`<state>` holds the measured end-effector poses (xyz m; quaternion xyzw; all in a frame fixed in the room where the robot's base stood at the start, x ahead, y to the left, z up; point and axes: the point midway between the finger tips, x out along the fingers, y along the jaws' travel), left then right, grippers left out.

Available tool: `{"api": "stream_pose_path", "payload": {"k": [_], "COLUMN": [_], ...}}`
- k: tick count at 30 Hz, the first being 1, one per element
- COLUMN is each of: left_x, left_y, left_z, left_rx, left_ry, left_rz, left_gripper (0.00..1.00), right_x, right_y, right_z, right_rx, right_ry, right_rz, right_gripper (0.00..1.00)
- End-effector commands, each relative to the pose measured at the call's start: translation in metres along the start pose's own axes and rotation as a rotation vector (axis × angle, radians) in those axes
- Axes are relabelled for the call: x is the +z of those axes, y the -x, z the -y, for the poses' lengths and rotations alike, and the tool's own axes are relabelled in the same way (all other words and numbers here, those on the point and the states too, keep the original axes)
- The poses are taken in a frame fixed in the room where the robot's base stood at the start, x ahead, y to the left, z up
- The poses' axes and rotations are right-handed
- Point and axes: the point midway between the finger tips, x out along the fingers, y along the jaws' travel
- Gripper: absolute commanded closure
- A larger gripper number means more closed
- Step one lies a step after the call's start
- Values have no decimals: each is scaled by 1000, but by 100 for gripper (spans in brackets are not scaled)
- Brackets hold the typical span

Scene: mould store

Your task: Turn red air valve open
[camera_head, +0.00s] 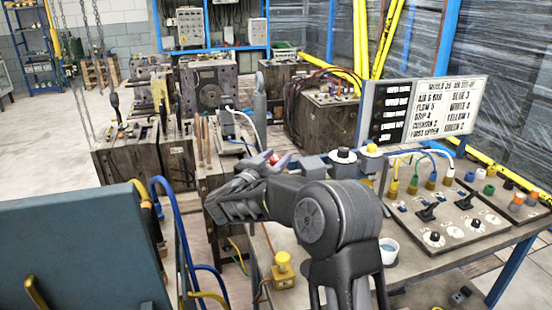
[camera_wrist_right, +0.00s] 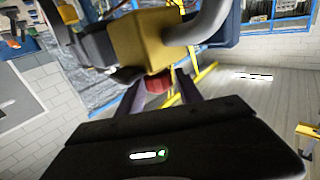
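The red air valve (camera_head: 283,161) shows as a small red part just past my right gripper (camera_head: 268,159) in the head view, mostly hidden by the gripper and arm. In the right wrist view its red knob (camera_wrist_right: 158,83) sits below a yellow block (camera_wrist_right: 145,38). The two dark fingers of my right gripper (camera_wrist_right: 161,88) stand apart on either side of the knob. A gap seems to show beside it, and I cannot tell whether a fingertip touches it. My left gripper is not in view.
Heavy moulds (camera_head: 140,155) stand behind; a blue-grey panel (camera_head: 85,250) and hoses are at left.

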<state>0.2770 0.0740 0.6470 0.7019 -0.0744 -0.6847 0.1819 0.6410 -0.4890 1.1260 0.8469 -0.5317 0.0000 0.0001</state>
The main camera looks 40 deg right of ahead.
Motion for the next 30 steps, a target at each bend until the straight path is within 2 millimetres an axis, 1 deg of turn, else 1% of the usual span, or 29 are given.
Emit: {"api": "stream_pose_path", "payload": {"k": [1,2,12,15,23,30], "left_x": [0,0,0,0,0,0], "left_y": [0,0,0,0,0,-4], "left_z": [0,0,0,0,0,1], "left_rx": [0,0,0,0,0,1], "left_ry": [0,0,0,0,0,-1], "left_rz": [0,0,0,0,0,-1], "left_gripper": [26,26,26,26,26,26], "right_x": [0,0,0,0,0,1], "right_y": [0,0,0,0,0,0], "right_z": [0,0,0,0,0,-1], "right_rx": [0,0,0,0,-4,-53], "right_ry": [0,0,0,0,0,0], "right_rz": [0,0,0,0,0,1], "right_gripper": [63,65,93,100,100,100]}}
